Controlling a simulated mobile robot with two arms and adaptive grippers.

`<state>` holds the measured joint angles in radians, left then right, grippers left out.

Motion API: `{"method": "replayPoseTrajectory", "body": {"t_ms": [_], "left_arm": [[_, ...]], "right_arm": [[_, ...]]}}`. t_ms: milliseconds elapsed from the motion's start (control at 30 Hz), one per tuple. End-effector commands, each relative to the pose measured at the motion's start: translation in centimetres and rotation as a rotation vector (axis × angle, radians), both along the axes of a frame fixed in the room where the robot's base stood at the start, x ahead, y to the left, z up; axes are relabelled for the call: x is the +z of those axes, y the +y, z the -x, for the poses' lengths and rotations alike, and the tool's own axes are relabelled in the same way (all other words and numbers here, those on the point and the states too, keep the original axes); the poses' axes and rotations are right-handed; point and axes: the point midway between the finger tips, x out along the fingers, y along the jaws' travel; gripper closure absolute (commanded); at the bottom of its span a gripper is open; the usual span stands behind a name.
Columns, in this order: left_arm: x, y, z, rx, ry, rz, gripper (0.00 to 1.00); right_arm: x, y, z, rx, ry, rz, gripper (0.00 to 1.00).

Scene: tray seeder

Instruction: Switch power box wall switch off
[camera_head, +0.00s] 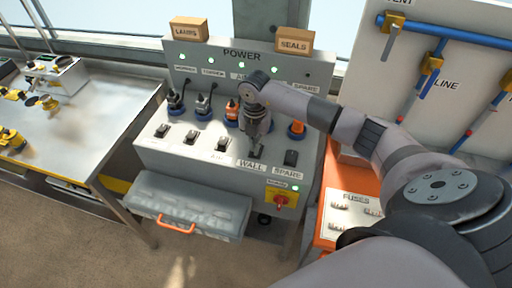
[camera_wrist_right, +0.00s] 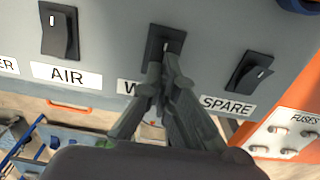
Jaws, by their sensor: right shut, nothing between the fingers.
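The grey power box (camera_head: 160,155) stands in the middle of the head view, with a row of black rocker switches on its sloped front. The wall switch (camera_wrist_right: 154,42) sits above the "WALL" label, between the air switch (camera_wrist_right: 60,30) and the spare switch (camera_wrist_right: 249,71). My right gripper (camera_head: 254,150) is shut and empty, with its tips pointing down at the wall switch. In the right wrist view my fingertips (camera_wrist_right: 167,62) overlap the lower part of the wall switch and part of its label. I cannot tell whether they touch it or which way it is set. My left gripper is not in view.
Plugs and sockets (camera_head: 203,106) line the box above the switches. A red knob on a yellow plate (camera_head: 291,199) is at the lower right. A drawer with an orange handle (camera_head: 177,226) is below. An orange fuse stand (camera_head: 327,228) is close at right.

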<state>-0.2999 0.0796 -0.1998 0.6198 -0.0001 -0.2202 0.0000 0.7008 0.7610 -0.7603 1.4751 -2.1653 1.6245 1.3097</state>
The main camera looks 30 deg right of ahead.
Motion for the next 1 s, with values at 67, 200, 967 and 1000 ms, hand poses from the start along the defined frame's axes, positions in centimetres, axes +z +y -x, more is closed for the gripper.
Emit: {"method": "replayPoseTrajectory", "body": {"t_ms": [67, 200, 967, 1000], "left_arm": [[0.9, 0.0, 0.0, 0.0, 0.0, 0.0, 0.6], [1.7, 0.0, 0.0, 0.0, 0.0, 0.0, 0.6], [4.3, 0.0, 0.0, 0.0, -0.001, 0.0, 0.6], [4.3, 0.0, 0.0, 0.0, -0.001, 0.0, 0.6]], "right_arm": [[1.1, 0.0, -0.1, 0.0, -0.001, 0.0, 1.0], [2.3, 0.0, -0.1, 0.0, -0.002, -0.001, 1.0], [6.2, -0.1, -0.1, -0.001, -0.003, 0.001, 1.0], [6.2, -0.1, -0.1, -0.001, -0.003, 0.001, 1.0]]}}
